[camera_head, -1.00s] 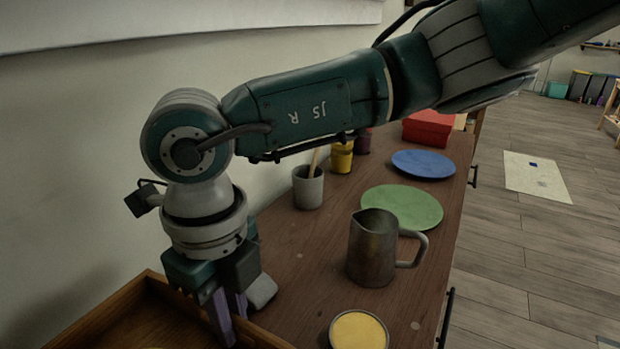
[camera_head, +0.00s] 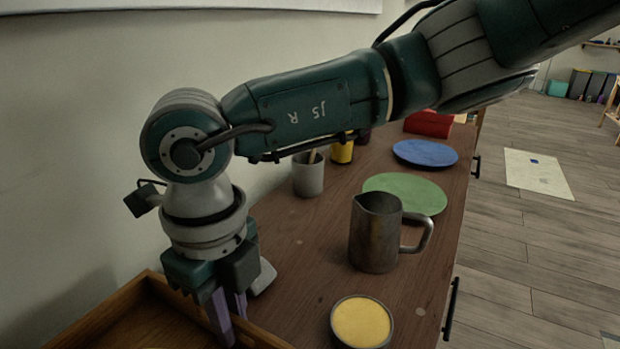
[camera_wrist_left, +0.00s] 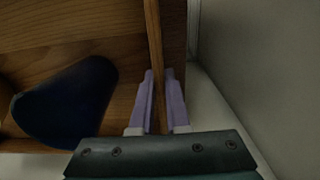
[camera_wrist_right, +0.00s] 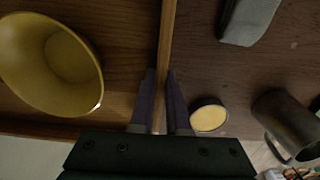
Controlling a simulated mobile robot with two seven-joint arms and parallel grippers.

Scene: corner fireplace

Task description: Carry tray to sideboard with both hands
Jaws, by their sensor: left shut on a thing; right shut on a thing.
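The wooden tray (camera_head: 125,311) shows at the lower left of the head view, beside or over the near end of the wooden sideboard top (camera_head: 310,255). My right gripper (camera_head: 230,325) is shut on the tray's wall. In the right wrist view its purple fingers (camera_wrist_right: 162,108) straddle the thin wall, with a yellow bowl (camera_wrist_right: 62,60) inside the tray. In the left wrist view my left gripper (camera_wrist_left: 158,100) is shut on another tray wall (camera_wrist_left: 154,45), and a dark blue object (camera_wrist_left: 68,100) lies in the tray. The left arm is not in the head view.
On the sideboard stand a metal pitcher (camera_head: 374,240), a small yellow-filled dish (camera_head: 361,322), a green disc (camera_head: 415,192), a blue disc (camera_head: 425,152), a grey cup (camera_head: 308,177), a yellow jar (camera_head: 341,152) and a red box (camera_head: 429,123). A grey object (camera_head: 264,276) lies beside my right gripper. A wall runs along the left.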

